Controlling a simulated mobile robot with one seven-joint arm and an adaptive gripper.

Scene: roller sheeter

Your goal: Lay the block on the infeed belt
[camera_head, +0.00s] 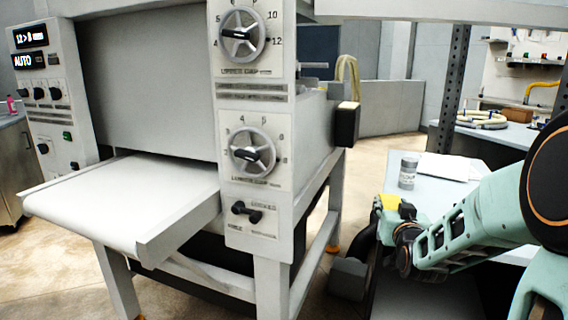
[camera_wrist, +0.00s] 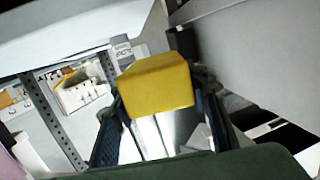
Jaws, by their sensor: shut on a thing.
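The yellow block (camera_head: 389,202) is in my gripper (camera_head: 400,214), right of the sheeter in the head view. In the wrist view, the block (camera_wrist: 158,86) sits between the two dark fingers of my gripper (camera_wrist: 160,108), which are shut on it. The white infeed belt (camera_head: 125,195) sticks out from the sheeter at the left of the head view and looks bare. My gripper is well to the right of the belt, beyond the sheeter's control column. I cannot make out the belt in the wrist view.
The sheeter's dial panel (camera_head: 252,158) and its legs stand between my gripper and the belt. A dark box (camera_head: 347,123) juts from the machine's right side. A table (camera_head: 438,200) with a grey canister (camera_head: 408,173) and white sheet (camera_head: 448,167) is behind my gripper.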

